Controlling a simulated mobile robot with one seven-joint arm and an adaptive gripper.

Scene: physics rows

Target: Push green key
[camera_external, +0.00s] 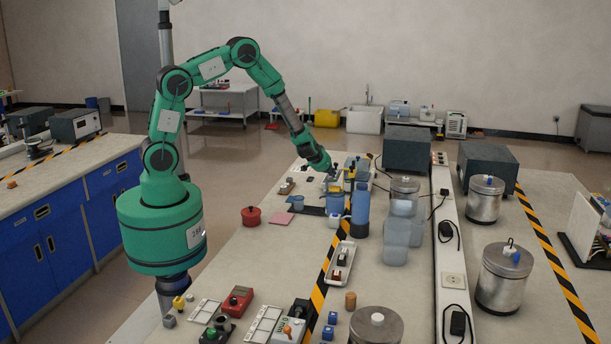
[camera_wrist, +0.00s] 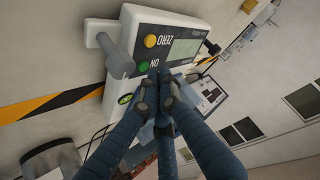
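The green key (camera_wrist: 144,66) is a small round button marked ON on a pale box-shaped device (camera_wrist: 165,17) in the wrist view. A yellow key (camera_wrist: 151,41) marked ZERO sits beside it, with a grey display (camera_wrist: 184,50) to the right. My gripper (camera_wrist: 158,84) has its dark blue fingers drawn together, with nothing seen between them. Its fingertips are close to the right and below the green key in the picture; I cannot tell whether they touch the device. In the external view my gripper (camera_external: 331,174) is low over the far part of the bench.
A grey cylindrical post (camera_wrist: 119,64) sticks out at the device's left. In the external view, a blue bottle (camera_external: 360,208) and clear containers (camera_external: 397,235) stand near my gripper. A red pot (camera_external: 250,216) and white tray (camera_external: 340,265) are nearer the camera.

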